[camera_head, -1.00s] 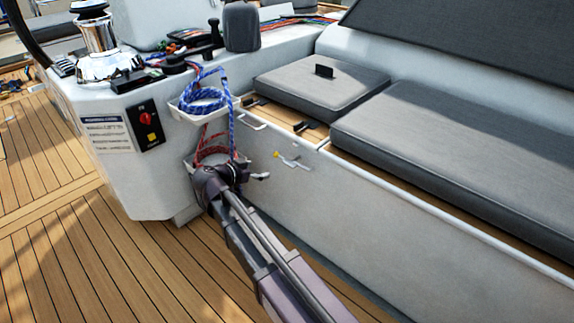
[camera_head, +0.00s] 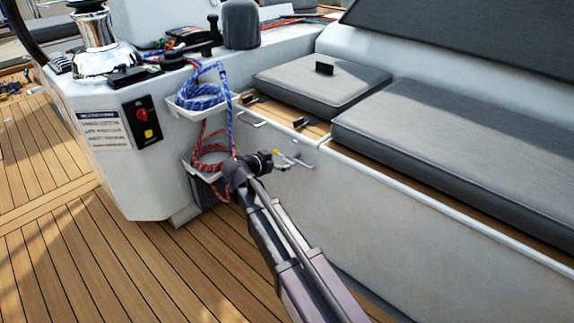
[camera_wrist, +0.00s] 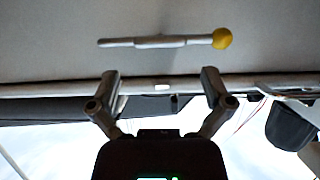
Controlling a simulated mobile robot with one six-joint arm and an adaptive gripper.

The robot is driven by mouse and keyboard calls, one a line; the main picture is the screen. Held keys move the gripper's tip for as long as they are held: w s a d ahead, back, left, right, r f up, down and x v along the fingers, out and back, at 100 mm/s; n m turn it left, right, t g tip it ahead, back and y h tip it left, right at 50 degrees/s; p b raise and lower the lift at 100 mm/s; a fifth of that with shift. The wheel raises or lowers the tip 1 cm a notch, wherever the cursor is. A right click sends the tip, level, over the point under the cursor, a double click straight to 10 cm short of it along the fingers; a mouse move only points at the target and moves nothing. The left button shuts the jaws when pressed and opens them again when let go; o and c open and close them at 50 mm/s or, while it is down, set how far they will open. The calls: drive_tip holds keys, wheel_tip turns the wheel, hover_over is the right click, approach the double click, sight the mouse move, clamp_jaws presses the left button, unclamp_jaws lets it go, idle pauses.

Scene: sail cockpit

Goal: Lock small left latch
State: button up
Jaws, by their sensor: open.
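The small latch is a thin metal bar with a yellow ball at one end. In the head view the latch (camera_head: 297,161) sits on the white side panel below the cushions, slightly tilted, its yellow end at upper left. In the wrist view the latch (camera_wrist: 160,42) lies level above the fingertips, yellow ball at the right. My gripper (camera_head: 281,166) is just in front of the latch and partly overlaps its view. In the wrist view my gripper (camera_wrist: 160,85) has its two fingers spread, with nothing between them. The fingers look apart from the bar.
Rope holders (camera_head: 197,107) with blue and red rope hang left of my gripper. A metal handle (camera_head: 252,123) is on the panel above. Grey cushions (camera_head: 430,140) top the bench. The wooden deck (camera_head: 80,260) at lower left is clear.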

sight(289, 160)
drive_tip(key=shift+b+x, duration=0.5)
drive_tip(key=shift+x, duration=1.25)
